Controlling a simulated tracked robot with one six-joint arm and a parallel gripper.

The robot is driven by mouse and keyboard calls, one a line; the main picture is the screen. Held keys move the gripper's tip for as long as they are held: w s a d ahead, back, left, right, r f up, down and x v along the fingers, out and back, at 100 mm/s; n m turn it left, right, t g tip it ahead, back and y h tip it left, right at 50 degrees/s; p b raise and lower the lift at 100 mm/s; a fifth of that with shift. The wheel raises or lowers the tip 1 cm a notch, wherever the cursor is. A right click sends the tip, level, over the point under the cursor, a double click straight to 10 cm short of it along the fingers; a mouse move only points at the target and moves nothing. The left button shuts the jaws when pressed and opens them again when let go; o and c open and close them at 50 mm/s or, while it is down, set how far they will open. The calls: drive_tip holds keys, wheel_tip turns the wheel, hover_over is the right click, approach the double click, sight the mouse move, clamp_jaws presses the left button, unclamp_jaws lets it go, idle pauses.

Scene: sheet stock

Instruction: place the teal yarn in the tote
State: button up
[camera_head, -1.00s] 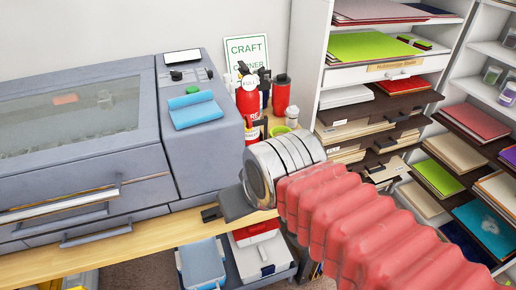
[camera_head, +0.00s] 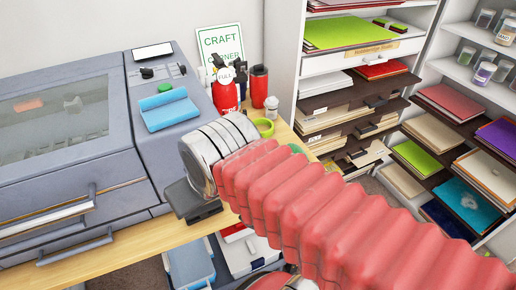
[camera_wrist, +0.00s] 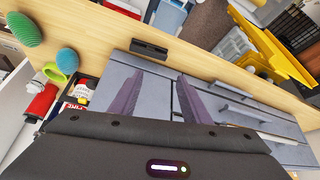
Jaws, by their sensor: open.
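In the head view a bit of green (camera_head: 296,148) shows behind my arm. My gripper (camera_wrist: 160,76) is open and empty, its two fingers apart over the grey machine, with both balls off to their left.
The grey machine (camera_head: 60,125) fills the left of the table. Paper shelves (camera_head: 345,85) rise at the right. Bins (camera_head: 190,265) sit below the table. Bare wood (camera_head: 150,245) runs along the front edge.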

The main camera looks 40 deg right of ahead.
drive_tip(key=o, duration=0.6)
drive_tip(key=d, duration=0.1)
drive_tip(key=d+f+m, duration=0.1)
drive_tip(key=d, duration=0.1)
drive_tip(key=w+d+f+m+g, duration=0.1)
drive_tip(key=d, duration=0.1)
drive_tip(key=shift+w+d+h, duration=0.1)
drive_tip(key=shift+h, duration=0.3)
drive_tip(key=shift+o, duration=0.2)
drive_tip(key=w+d+f+m+g, duration=0.1)
drive_tip(key=w+d+f+m, duration=0.1)
drive_tip(key=d, duration=0.9)
drive_tip(key=shift+w+d+f+m, duration=0.15)
drive_tip(key=shift+w+d+m, duration=0.1)
drive_tip(key=shift+w+m, duration=0.3)
drive_tip(key=w+d+n, duration=0.2)
drive_tip(key=w+d, duration=0.3)
drive_tip(key=d, duration=0.7)
drive_tip(key=shift+r+t, duration=0.25)
drive_tip(key=shift+t, duration=0.15)
drive_tip(key=shift+f, duration=0.1)
drive_tip(key=x, duration=0.7)
drive_tip(key=shift+w+d+f, duration=0.1)
drive_tip(key=shift+f, duration=0.05)
drive_tip(key=shift+w+f, duration=0.2)
drive_tip(key=shift+f, duration=0.3)
